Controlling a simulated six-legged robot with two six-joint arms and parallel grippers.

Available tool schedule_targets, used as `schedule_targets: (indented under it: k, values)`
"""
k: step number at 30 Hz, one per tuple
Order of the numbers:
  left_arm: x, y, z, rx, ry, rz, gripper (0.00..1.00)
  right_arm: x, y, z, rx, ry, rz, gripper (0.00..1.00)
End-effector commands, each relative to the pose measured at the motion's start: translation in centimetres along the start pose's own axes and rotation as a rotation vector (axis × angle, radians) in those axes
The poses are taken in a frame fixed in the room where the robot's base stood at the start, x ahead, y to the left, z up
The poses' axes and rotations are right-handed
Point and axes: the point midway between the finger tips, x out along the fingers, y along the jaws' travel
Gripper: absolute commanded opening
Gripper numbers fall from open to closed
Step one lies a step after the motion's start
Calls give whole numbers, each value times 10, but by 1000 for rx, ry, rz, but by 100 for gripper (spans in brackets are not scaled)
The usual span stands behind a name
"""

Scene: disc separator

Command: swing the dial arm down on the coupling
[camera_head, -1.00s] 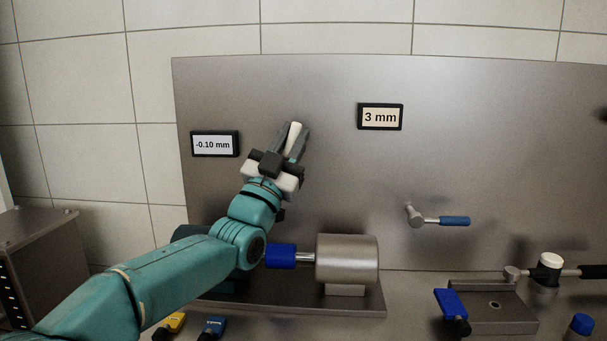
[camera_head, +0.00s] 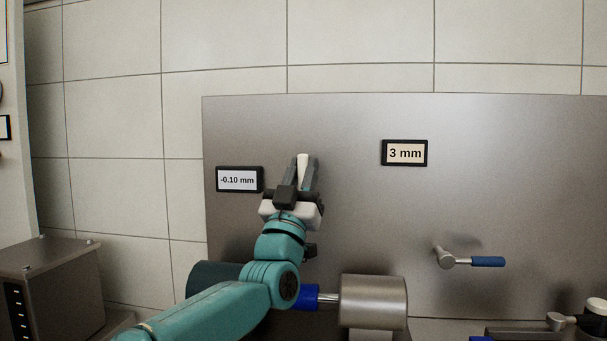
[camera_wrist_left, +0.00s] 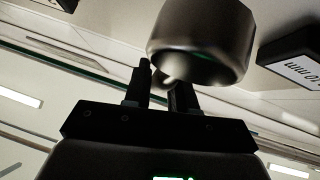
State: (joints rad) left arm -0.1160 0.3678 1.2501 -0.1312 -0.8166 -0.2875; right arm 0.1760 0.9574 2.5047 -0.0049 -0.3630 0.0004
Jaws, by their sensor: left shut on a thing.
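My left gripper (camera_head: 305,172) points up in front of the steel panel, between the two displays. It is shut on a pale rod-like piece (camera_head: 302,164), which I take to be the dial arm. Most of that piece is hidden by the fingers. In the left wrist view, the fingers (camera_wrist_left: 163,85) stand close under a grey metal cylinder (camera_wrist_left: 203,38), and a pale tip shows between them. The blue coupling (camera_head: 308,297) sits low on the shaft, partly hidden behind my left arm. My right gripper is in neither view.
A steel drum (camera_head: 373,302) lies right of the coupling. The panel (camera_head: 340,220) carries a "-0.10 mm" display (camera_head: 239,179), a "3 mm" display (camera_head: 404,153) and a blue-handled lever (camera_head: 487,262). A grey box (camera_head: 50,280) stands at left.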

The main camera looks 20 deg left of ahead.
Motion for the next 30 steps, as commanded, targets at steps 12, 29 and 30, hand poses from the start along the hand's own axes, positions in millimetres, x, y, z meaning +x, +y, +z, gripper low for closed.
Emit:
schedule_targets:
  k: [12,29,30]
  values:
    - [0,0,0,0,0,-1,46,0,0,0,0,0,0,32]
    - [-92,-1,2,1,-3,0,46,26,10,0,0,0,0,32]
    - [-102,-1,2,1,-2,0,46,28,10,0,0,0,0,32]
